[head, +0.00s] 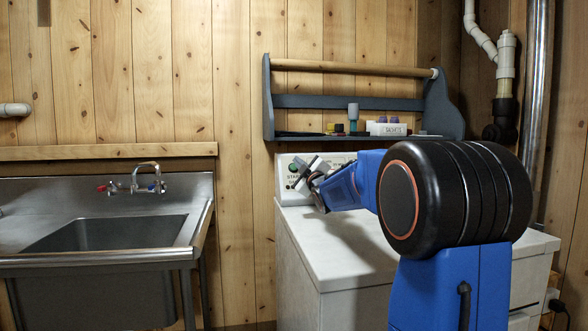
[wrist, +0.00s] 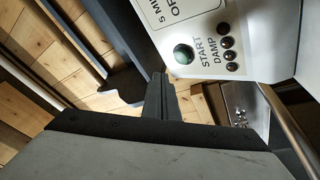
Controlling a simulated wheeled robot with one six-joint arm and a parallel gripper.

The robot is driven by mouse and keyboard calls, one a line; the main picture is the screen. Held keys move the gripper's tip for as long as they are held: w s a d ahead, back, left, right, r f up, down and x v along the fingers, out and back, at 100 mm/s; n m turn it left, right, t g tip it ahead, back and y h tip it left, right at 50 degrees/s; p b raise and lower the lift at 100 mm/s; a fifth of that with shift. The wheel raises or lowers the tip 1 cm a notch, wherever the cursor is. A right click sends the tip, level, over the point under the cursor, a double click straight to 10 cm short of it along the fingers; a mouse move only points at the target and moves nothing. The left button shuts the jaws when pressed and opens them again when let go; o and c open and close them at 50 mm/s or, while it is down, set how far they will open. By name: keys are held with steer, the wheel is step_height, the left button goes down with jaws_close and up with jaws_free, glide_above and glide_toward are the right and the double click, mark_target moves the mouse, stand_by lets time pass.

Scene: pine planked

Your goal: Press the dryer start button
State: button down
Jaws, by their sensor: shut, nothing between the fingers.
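The dryer (head: 345,240) is a white cabinet with a raised control panel at its back. The green start button (head: 292,167) shows at the panel's left end, just left of my gripper (head: 308,170). In the wrist view the green button (wrist: 183,54) sits beside the word START, with several small dark lights or buttons (wrist: 226,42) nearby. My gripper's fingers (wrist: 159,78) are shut and empty. Their tips appear just below and left of the button in the wrist view, apart from it in the picture. I cannot tell the depth gap. My gripper and arm hide part of the panel.
A dark wall shelf (head: 350,102) with a wooden rod and small bottles hangs above the panel. A steel sink (head: 105,235) stands to the left. Pipes (head: 505,60) run down the wall at right. The dryer's white top is clear below my arm.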

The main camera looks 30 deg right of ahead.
mark_target(294, 167)
steer(key=shift+w+d+f, duration=0.2)
steer(key=shift+w+f, duration=0.15)
steer(key=shift+w, duration=0.25)
steer(key=shift+w+d+f, duration=0.15)
steer(key=shift+w+f, duration=0.2)
steer(key=shift+w, duration=0.2)
steer(key=shift+w+f, duration=0.1)
steer(key=shift+w, duration=0.1)
stand_by(1.2)
steer(key=shift+w+d+f, duration=0.1)
steer(key=shift+w, duration=0.05)
